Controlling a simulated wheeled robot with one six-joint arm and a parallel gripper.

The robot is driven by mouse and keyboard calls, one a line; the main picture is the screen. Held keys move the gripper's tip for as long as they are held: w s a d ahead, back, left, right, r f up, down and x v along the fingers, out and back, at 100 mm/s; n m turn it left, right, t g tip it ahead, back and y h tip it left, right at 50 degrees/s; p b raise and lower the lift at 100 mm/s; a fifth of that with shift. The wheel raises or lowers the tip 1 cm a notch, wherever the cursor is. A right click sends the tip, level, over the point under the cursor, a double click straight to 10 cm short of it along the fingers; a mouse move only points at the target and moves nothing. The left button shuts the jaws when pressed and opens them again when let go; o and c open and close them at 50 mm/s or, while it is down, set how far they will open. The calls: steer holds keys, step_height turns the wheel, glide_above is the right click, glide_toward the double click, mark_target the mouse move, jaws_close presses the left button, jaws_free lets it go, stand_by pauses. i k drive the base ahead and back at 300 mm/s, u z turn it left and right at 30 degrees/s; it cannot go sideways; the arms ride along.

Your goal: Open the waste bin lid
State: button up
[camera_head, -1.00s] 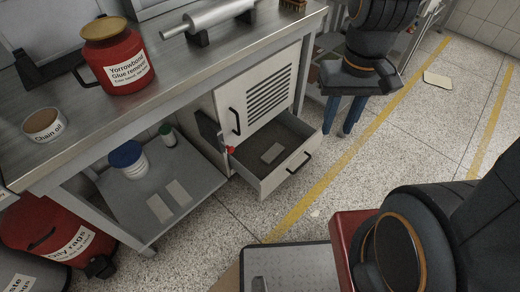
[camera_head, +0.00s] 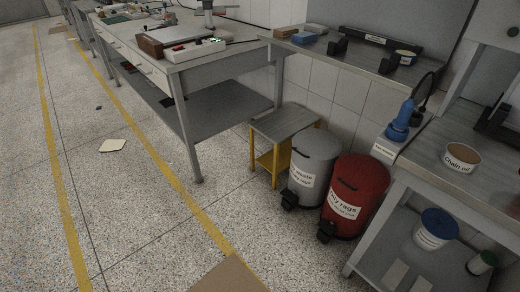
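A grey waste bin (camera_head: 313,168) stands on the floor right of centre. Its rounded lid is shut, and a foot pedal (camera_head: 289,200) sticks out at its lower front. The white label on its front is only partly legible. A red bin (camera_head: 354,196) labelled for oily rags stands close beside it on the right. Its lid is also shut, and a dark pedal (camera_head: 327,230) shows at its base. My gripper is not in view.
A small yellow-legged table (camera_head: 284,124) stands left of the grey bin. A workbench (camera_head: 440,150) with a chain oil tub (camera_head: 461,158) is at the right. A pale sheet (camera_head: 112,145) lies further left.

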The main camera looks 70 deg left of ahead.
mark_target(315, 145)
steer(key=u, duration=1.65)
steer(key=k, duration=1.15)
steer(key=u, duration=0.35)
steer(key=i, duration=0.5)
steer(key=u, duration=0.55)
steer(key=i, duration=1.2)
steer(key=z, duration=0.6)
